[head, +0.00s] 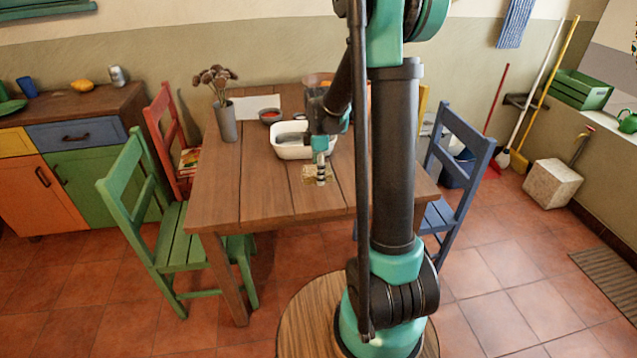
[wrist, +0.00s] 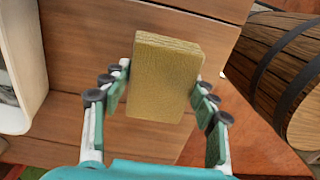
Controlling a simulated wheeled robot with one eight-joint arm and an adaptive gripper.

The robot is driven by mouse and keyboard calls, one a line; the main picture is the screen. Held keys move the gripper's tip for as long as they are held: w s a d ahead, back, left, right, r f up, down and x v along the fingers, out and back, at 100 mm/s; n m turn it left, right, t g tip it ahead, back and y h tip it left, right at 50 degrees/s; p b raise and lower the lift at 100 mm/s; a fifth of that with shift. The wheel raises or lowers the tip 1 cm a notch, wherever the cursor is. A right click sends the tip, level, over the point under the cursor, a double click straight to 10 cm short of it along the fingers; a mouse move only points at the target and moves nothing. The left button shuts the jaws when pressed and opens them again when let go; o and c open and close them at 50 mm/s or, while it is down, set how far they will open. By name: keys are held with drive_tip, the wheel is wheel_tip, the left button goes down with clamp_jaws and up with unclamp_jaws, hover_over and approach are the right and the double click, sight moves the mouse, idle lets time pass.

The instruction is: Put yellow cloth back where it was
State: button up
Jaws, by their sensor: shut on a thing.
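The yellow cloth (wrist: 165,78) looks like a flat, dull yellow rectangular block with a rough surface. In the wrist view it is between the fingers of my gripper (wrist: 162,102), which is shut on its two sides. In the head view my gripper (head: 320,177) points down over the front middle of the wooden table, and the cloth (head: 309,174) shows beside its fingers. I cannot tell whether the cloth touches the tabletop or hangs just above it.
A white basin (head: 291,154) stands just behind my gripper on the table (head: 258,190); its wall shows at left in the wrist view (wrist: 37,60). A vase of dried flowers (head: 226,122) and a small dark bowl (head: 270,115) stand farther back. The table's front left is clear. Chairs surround it.

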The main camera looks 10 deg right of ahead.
sight(318, 189)
drive_tip(key=shift+f, duration=2.3)
drive_tip(key=shift+f, duration=0.15)
drive_tip(key=o, duration=1.5)
drive_tip(key=shift+c, duration=0.2)
wheel_tip(318, 189, up, 12)
drive_tip(key=shift+s+r, duration=0.1)
drive_tip(key=s+d+f+m+t, duration=0.1)
drive_tip(key=s+f+m+t, duration=0.1)
drive_tip(key=s+m, duration=0.7)
drive_tip(key=s+d+f+m+t, duration=0.2)
drive_tip(key=s+f+m, duration=0.3)
drive_tip(key=s+m, duration=0.4)
drive_tip(key=s, duration=0.4)
drive_tip(key=shift+d, duration=0.25)
drive_tip(key=shift+w, duration=0.1)
